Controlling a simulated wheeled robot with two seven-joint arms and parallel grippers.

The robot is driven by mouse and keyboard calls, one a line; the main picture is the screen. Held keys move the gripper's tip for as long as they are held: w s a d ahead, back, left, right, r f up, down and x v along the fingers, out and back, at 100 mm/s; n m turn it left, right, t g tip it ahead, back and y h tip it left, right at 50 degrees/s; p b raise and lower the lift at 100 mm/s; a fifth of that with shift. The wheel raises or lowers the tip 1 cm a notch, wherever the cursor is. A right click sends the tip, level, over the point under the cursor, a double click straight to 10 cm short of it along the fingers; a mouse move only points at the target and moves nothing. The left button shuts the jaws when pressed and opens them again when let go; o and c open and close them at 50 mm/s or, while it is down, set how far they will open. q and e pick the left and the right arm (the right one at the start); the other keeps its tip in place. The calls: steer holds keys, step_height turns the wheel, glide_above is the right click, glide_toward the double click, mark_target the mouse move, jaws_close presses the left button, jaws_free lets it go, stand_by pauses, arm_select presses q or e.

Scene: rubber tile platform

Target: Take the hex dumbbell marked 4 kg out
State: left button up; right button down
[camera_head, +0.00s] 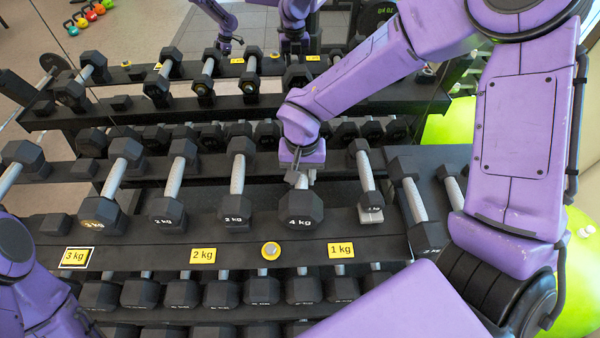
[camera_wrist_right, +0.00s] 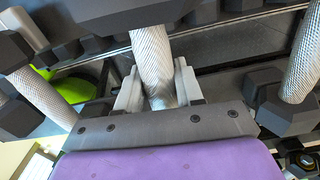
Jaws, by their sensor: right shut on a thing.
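The hex dumbbell marked 4 kg (camera_head: 300,208) is on the upper rack row, its marked dark head facing me; whether it rests on the shelf or is slightly raised I cannot tell. My right gripper (camera_head: 300,180) reaches down from above and is shut on its grey handle, hiding much of the far head. In the right wrist view the knurled handle (camera_wrist_right: 153,65) lies between the two fingers of my right gripper (camera_wrist_right: 158,92). Part of my left arm shows at the lower left of the head view, but its gripper is out of view.
A 2 kg dumbbell (camera_head: 237,207) stands left of it and a smaller dumbbell (camera_head: 368,190) close on the right. Yellow labels, such as 1 kg (camera_head: 341,251), line the shelf edge (camera_head: 300,243). Another dumbbell row lies below. A mirror behind reflects the rack and me.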

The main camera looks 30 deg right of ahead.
steer(key=shift+w, duration=0.1)
stand_by(0.3)
steer(key=shift+w+r, duration=0.2)
arm_select(q)
steer(key=shift+w, duration=0.1)
arm_select(e)
steer(key=shift+w, duration=0.1)
steer(key=shift+w+d+r, duration=0.1)
steer(key=shift+w+r, duration=0.15)
steer(key=shift+r, duration=0.15)
step_height(320, 180, up, 2)
steer(key=shift+r, duration=0.1)
steer(key=s+r, duration=0.1)
steer(key=r, duration=0.1)
steer(key=s+a+r, duration=0.1)
steer(key=s+r, duration=0.1)
steer(key=s+a+r, duration=0.1)
steer(key=s+r, duration=0.1)
steer(key=shift+a+b, duration=0.15)
steer(key=shift+b, duration=0.25)
arm_select(q)
step_height(320, 180, down, 2)
steer(key=shift+w+f+b, duration=0.1)
steer(key=shift+f+b, duration=0.1)
steer(key=shift+b, duration=0.55)
arm_select(e)
steer(key=s+a+r, duration=0.3)
steer(key=s+a, duration=0.1)
steer(key=s, duration=0.4)
steer(key=shift+r, duration=0.4)
